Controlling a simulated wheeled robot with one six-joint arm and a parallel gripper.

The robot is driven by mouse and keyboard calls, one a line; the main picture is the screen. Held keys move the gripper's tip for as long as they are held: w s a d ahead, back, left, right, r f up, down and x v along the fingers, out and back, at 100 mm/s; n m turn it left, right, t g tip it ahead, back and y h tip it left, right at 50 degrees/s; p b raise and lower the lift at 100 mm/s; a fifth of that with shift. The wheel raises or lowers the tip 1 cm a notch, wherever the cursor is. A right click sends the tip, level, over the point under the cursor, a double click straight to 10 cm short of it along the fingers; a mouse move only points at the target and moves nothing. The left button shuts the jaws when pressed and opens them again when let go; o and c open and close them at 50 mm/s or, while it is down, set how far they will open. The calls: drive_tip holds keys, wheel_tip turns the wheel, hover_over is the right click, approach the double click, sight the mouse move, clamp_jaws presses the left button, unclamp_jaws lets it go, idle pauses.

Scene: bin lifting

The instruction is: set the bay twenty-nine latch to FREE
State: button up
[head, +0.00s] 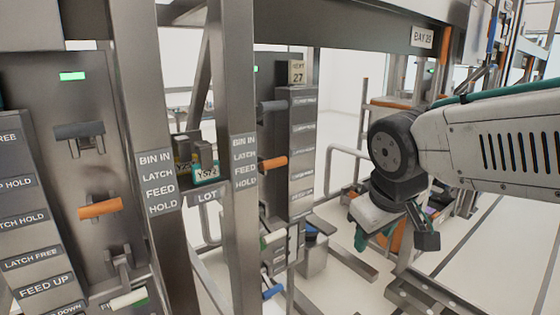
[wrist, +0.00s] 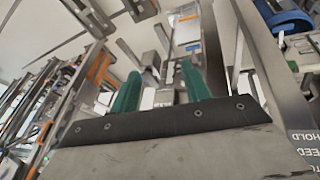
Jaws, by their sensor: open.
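A panel (head: 60,90) with a small green light stands at the left of the head view. It carries a grey handle (head: 80,135), an orange handle (head: 100,208) and a pale handle (head: 128,298). The labels beside them include LATCH HOLD and LATCH FREE (head: 32,258). No number twenty-nine is clearly readable, so I cannot tell which handle is the bay twenty-nine latch. My gripper (head: 393,238) is open, well right of this panel and pointing down. Its two green fingers (wrist: 161,88) are apart in the wrist view, with nothing visibly held.
A second panel, with a sign (head: 297,72) reading 27, has a grey handle (head: 272,106) and an orange handle (head: 273,162). Steel posts (head: 230,105) stand between the panels. A bay sign (head: 422,37) hangs on the upper beam. Pale floor shows below my gripper.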

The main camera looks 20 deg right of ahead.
sight(278, 163)
drive_tip(key=w+d+r+n+t, duration=0.2)
drive_tip(key=w+n+t, duration=0.1)
drive_tip(key=w, duration=0.5)
drive_tip(key=w+d+r+n+t, duration=0.2)
drive_tip(key=w+n, duration=0.1)
drive_tip(key=w, duration=0.6)
drive_tip(key=w+d+r+n+t, duration=0.2)
drive_tip(key=w+r+n+t, duration=0.1)
drive_tip(key=w, duration=0.5)
drive_tip(key=w+a+f+n+y, duration=0.1)
drive_tip(key=w+a+n+y, duration=0.1)
drive_tip(key=w+n+y, duration=0.1)
drive_tip(key=w+a+f+n+y, duration=0.2)
drive_tip(key=a+n+y, duration=0.1)
drive_tip(key=n+y, duration=0.2)
drive_tip(key=w+a+f+n+y, duration=0.2)
drive_tip(key=w+n+y, duration=0.1)
drive_tip(key=n, duration=0.3)
drive_tip(key=shift+w+a+f+g+y, duration=0.25)
drive_tip(key=shift+w+a+g+y, duration=0.05)
drive_tip(key=shift+a+g+y, duration=0.1)
drive_tip(key=x, duration=0.7)
drive_tip(key=shift+w+a, duration=0.1)
drive_tip(key=shift+a, duration=0.05)
